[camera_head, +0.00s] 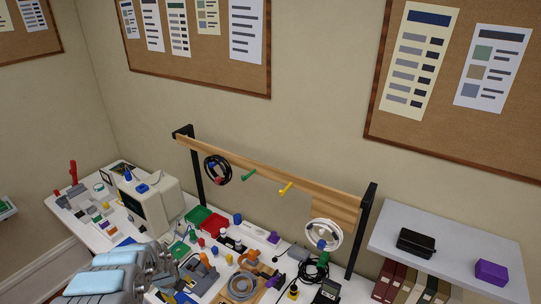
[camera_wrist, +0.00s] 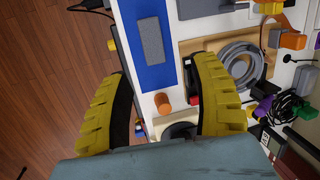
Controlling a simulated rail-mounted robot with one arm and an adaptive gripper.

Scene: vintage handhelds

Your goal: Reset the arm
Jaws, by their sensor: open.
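My gripper (camera_wrist: 160,70) shows in the wrist view as two yellow ribbed fingers, set wide apart with nothing held between them. It hangs above the workbench, seen from overhead. An orange cylinder (camera_wrist: 162,103) shows in the gap between the fingers, on the bench below. My arm, with light blue covers, enters at the lower left of the head view. I cannot make out the fingers clearly there.
The white bench (camera_head: 92,237) is crowded with small parts, a beige monitor (camera_head: 168,202) and coiled cables. A wooden rail (camera_head: 262,172) on black posts stands behind. A wall shelf (camera_head: 455,262) is at right. A blue mat (camera_wrist: 153,77) lies beneath my gripper; wooden floor (camera_wrist: 40,70) shows left.

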